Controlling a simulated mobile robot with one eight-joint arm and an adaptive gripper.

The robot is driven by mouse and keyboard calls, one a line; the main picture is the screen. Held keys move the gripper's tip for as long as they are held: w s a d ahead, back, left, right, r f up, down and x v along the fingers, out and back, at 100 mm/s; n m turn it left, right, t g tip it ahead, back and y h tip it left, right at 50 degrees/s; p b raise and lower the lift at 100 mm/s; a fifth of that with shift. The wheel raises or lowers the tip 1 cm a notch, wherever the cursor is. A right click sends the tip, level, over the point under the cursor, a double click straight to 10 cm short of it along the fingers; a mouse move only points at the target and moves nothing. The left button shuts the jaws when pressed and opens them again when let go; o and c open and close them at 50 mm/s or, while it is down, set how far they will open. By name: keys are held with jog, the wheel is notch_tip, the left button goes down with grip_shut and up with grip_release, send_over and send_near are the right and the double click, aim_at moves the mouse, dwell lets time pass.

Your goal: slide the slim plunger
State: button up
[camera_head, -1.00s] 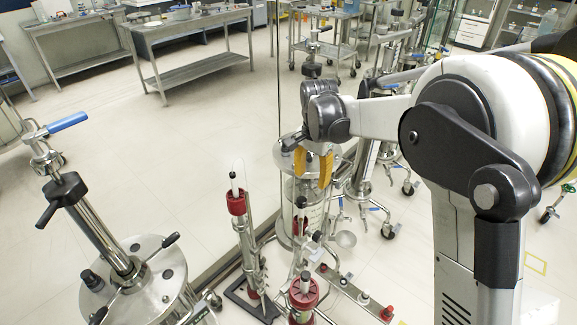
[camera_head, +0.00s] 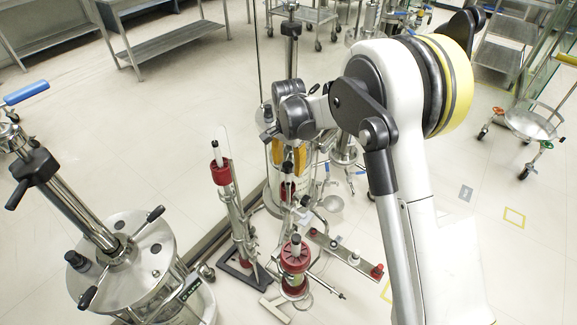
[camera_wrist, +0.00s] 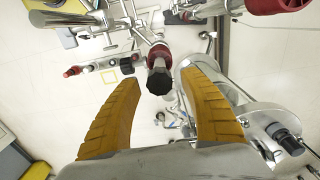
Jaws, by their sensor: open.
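Several slim columns have red collars and black-capped plungers; I cannot tell for sure which one the task means. The plunger under my gripper shows its black knob (camera_wrist: 159,80) above a red collar in the wrist view. My gripper (camera_head: 287,168) is open, its yellow fingers pointing down, one on each side of this column's top in the head view. In the wrist view the knob lies between the fingertips, with a gap on both sides. The lower column is partly hidden by the fingers and other hardware.
Another red-collared column (camera_head: 220,174) stands to the left, and a wider one (camera_head: 295,257) stands in front. A large steel vessel (camera_head: 125,262) with a tall handle is at front left. A bar with small knobs (camera_head: 345,254) lies to the right.

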grip_shut()
jog(key=shift+r, duration=0.1)
notch_tip(320, 180, up, 7)
jog(key=p, duration=0.3)
jog(key=shift+r+p, duration=0.2)
jog(key=shift+p, duration=0.15)
jog(key=shift+f, duration=0.1)
grip_release()
notch_tip(320, 180, up, 12)
